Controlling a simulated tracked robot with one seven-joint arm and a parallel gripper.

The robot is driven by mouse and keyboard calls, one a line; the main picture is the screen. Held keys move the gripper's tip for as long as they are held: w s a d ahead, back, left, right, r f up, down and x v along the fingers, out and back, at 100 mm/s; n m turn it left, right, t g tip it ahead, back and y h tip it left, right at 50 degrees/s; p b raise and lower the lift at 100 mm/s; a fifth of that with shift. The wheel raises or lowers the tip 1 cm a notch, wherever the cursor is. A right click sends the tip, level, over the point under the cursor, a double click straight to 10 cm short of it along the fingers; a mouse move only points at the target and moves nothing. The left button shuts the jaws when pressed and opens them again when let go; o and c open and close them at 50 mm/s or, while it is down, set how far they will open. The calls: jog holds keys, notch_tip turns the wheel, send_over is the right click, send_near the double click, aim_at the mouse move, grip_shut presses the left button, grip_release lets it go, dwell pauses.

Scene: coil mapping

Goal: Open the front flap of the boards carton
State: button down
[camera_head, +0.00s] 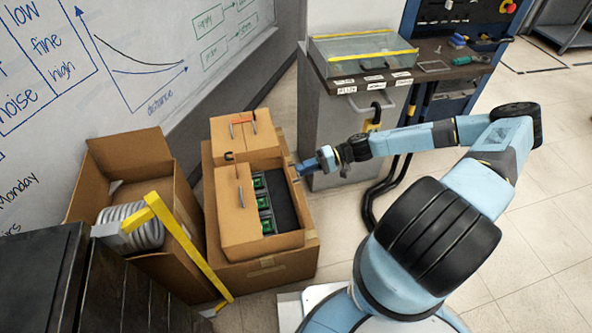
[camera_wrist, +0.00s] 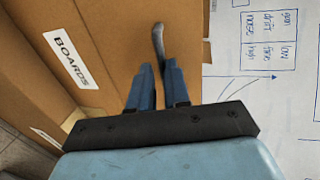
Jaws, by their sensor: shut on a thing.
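The boards carton (camera_head: 284,241) is a brown box on a larger carton, with green circuit boards (camera_head: 264,203) and a dark panel showing inside. One flap (camera_head: 236,212) lies over its left part and another flap (camera_head: 243,138) shows at the back; both have dark handles. In the wrist view the cardboard carries a white BOARDS label (camera_wrist: 73,60). My gripper (camera_head: 301,170) is at the carton's right side, near its back corner. In the wrist view my gripper (camera_wrist: 161,76) is shut on a grey strap-like handle (camera_wrist: 158,42) against the cardboard. Its grip point is partly hidden by the fingers.
An open carton (camera_head: 130,160) with a grey coil (camera_head: 135,228) and a yellow angled bar (camera_head: 185,245) stands to the left. A grey cabinet (camera_head: 335,125) with a glass-topped case (camera_head: 362,52) stands behind right. Clear tiled floor lies at right.

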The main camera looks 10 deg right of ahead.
jog(key=d+f, duration=0.3)
jog(key=shift+w+d+f, duration=0.1)
jog(key=shift+d+f, duration=0.05)
jog(key=shift+f, duration=0.1)
jog(key=c, duration=1.7)
grip_release()
jog(key=shift+d+f, duration=0.15)
jog(key=shift+f, duration=0.2)
grip_shut()
